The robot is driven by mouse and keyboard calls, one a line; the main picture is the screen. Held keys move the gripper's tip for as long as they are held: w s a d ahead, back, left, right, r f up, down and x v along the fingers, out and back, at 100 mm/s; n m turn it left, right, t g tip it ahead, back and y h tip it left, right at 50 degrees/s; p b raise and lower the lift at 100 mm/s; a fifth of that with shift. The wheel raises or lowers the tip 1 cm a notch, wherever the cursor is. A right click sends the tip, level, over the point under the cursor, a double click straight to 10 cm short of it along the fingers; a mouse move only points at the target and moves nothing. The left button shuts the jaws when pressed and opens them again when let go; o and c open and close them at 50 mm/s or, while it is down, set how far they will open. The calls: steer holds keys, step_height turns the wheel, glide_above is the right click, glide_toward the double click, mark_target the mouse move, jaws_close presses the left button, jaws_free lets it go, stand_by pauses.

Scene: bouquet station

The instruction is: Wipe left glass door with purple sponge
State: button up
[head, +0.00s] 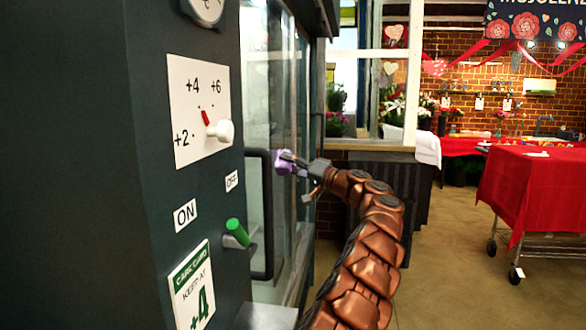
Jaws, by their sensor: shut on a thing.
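My gripper (297,167) is at the end of my copper arm, near the middle of the head view. It is shut on the purple sponge (282,161), which shows at its tip. The sponge is at the glass door (270,90) of the dark cabinet, close to the top of the black door handle (267,215). I cannot tell whether the sponge touches the glass. The door is seen at a steep angle, and its lower part is partly hidden by the handle.
The dark cabinet side (100,200) fills the left, with a dial panel (200,110), a green switch (237,233) and a care card (192,290). A red-draped cart (530,190) stands at the right. The floor (450,270) between is clear.

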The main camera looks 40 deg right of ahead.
steer(key=shift+s+a+f+b, duration=0.1)
steer(key=shift+f+b, duration=0.35)
steer(key=shift+f, duration=0.05)
steer(key=shift+a, duration=0.15)
